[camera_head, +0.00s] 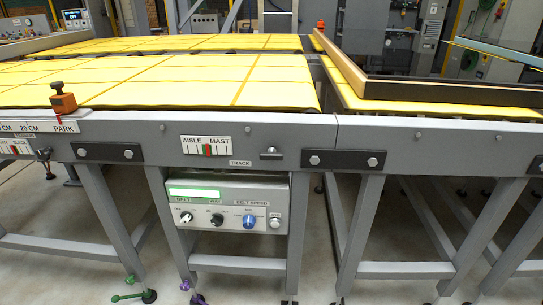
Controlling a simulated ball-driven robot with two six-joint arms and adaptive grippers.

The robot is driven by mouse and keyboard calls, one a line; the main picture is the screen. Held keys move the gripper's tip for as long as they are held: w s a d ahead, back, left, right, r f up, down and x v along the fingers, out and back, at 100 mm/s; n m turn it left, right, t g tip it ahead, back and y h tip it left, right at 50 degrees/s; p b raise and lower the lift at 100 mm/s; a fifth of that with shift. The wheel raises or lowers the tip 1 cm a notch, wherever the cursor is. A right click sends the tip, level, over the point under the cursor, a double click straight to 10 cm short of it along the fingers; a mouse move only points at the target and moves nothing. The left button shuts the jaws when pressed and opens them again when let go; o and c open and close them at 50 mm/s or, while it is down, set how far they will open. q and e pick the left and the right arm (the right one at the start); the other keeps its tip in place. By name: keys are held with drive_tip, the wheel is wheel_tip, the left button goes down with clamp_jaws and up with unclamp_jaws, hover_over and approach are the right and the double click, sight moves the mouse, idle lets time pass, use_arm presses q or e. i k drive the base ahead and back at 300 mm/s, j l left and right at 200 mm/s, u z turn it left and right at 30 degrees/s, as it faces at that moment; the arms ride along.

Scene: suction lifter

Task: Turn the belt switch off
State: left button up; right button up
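A grey control box (228,204) hangs under the front rail of the belt table. It has a lit green display (194,193) at its upper left. A blue knob (250,222) sits under the BELT SPEED label. A pale round button (275,222) is at the far right. Neither of my grippers is in view.
A yellow belt table (190,80) spans the left and middle.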

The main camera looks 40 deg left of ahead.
sight(186, 217)
drive_tip(key=u, duration=1)
